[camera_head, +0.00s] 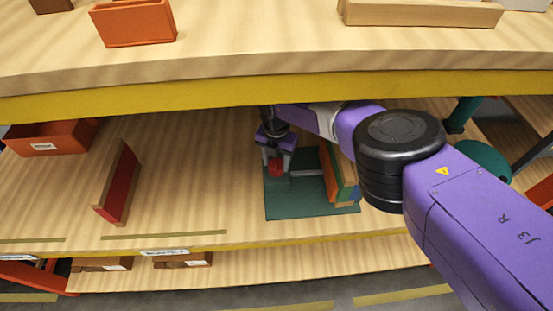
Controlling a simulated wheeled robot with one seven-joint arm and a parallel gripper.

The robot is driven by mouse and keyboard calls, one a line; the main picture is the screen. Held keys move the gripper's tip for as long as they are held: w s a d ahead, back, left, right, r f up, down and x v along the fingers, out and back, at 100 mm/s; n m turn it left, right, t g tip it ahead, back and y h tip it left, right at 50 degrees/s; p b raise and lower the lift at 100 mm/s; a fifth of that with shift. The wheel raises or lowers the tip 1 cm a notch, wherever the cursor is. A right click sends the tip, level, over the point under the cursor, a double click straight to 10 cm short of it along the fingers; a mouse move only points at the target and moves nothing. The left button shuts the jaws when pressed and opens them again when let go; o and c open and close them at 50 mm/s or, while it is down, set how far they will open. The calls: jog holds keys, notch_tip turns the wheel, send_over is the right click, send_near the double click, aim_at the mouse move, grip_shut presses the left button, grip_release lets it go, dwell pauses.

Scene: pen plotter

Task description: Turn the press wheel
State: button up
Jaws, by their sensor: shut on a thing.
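A press with a dark green base plate (285,211) stands on the middle shelf. It has a short green block at the left, a grey horizontal rod (308,173) and a stack of green, orange and blue boards (340,178) at the right. A small red press wheel (275,169) shows above the green block. My gripper (276,165) reaches down from above and is shut on the red wheel. The fingers hide part of the wheel, so its full shape cannot be told.
The upper shelf's yellow edge (200,101) runs close above my arm. A red-faced board (118,183) stands at the left, and an orange bin (48,137) is farther left. Bare shelf lies between the board and the press. A teal object (482,162) is behind my arm at the right.

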jog(key=shift+m, duration=0.6)
jog(key=o, duration=1.4)
jog(key=shift+c, duration=0.2)
